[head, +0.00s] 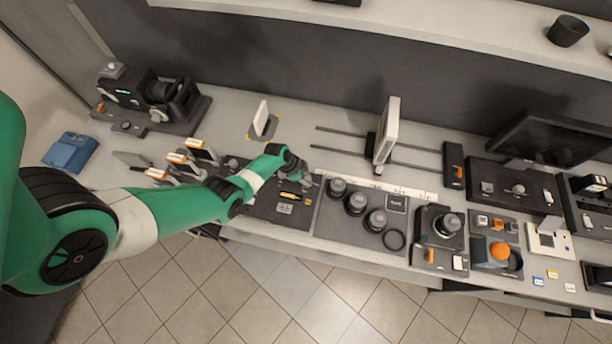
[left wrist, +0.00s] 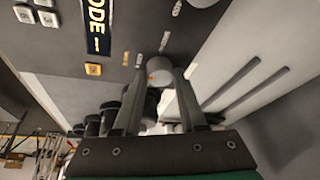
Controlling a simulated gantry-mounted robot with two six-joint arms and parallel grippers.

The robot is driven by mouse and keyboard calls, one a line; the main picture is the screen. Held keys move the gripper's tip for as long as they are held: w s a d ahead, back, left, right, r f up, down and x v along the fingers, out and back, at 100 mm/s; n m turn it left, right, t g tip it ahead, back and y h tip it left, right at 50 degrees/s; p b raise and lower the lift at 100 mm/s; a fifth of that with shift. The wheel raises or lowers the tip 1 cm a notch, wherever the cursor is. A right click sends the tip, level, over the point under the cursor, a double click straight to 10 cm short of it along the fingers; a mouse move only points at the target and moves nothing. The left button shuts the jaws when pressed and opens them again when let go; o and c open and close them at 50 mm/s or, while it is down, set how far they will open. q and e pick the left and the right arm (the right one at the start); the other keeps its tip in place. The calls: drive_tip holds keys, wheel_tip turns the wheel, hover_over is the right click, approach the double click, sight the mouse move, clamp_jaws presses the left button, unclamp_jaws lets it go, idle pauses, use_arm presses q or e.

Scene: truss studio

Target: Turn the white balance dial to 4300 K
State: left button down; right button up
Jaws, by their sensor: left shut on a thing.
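A dark control panel (head: 262,208) with a small yellow-lit display (head: 290,196) lies on the counter. My left gripper (head: 311,179) reaches over the panel's far right corner. In the left wrist view its two fingers (left wrist: 162,72) are shut on a pale grey round dial (left wrist: 159,69), one on each side. The dial's markings and any 4300 K label cannot be read. In the head view the gripper hides the dial. My right gripper is out of view.
A panel with several black knobs (head: 355,203) lies just right of the gripper. A white upright board (head: 387,135) stands on rails behind. A camera rig (head: 150,100) sits at far left.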

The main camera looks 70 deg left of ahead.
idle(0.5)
use_arm(q)
drive_tip(key=shift+c, duration=2.3)
unclamp_jaws()
